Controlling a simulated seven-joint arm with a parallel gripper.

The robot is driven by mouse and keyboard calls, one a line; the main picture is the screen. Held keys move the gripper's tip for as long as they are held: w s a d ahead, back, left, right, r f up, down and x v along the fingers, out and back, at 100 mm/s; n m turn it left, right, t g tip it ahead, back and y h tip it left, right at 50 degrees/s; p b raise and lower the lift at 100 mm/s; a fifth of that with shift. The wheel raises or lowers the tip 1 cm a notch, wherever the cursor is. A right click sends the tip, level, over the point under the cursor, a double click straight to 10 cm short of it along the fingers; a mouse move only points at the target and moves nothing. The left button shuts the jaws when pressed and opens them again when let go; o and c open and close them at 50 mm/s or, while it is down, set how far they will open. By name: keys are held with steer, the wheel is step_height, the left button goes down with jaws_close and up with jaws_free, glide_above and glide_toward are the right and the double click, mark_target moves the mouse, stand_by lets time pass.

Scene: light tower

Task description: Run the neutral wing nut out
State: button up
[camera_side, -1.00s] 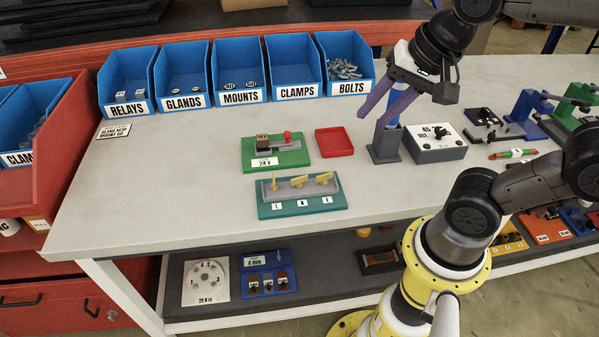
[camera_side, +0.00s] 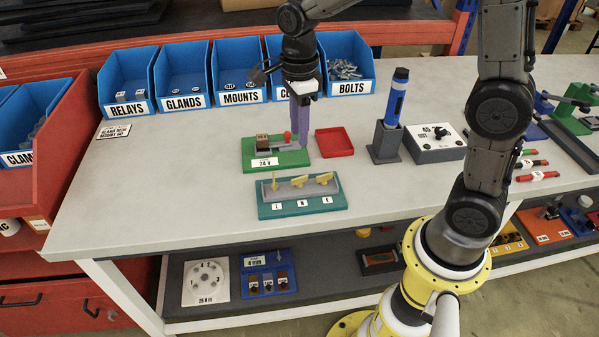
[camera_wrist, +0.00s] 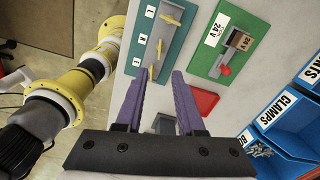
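A teal block (camera_side: 335,203) on the bench carries three yellow wing nuts in a row on a grey bar, above tags that seem to read L, N and E. The middle, neutral wing nut (camera_side: 299,182) also shows in the wrist view (camera_wrist: 160,48). The L nut (camera_side: 274,182) stands upright at the left, and the E nut (camera_side: 323,178) is at the right. My gripper (camera_side: 304,136) has purple fingers and is in the air above the bench, up and behind the teal block in the side view. In the wrist view its fingers (camera_wrist: 156,82) are spread apart with nothing between them.
A green 24 V block (camera_side: 278,160) with a red knob lies just behind the teal block. A red tray (camera_side: 333,142) is to its right. A blue tool (camera_side: 398,98) stands upright in a grey holder (camera_side: 384,148). Blue bins line the back. Bare bench surrounds the teal block.

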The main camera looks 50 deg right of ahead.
mark_target(300, 181)
step_height(300, 181, down, 13)
steer(key=shift+f, duration=0.1)
stand_by(0.3)
jaws_close()
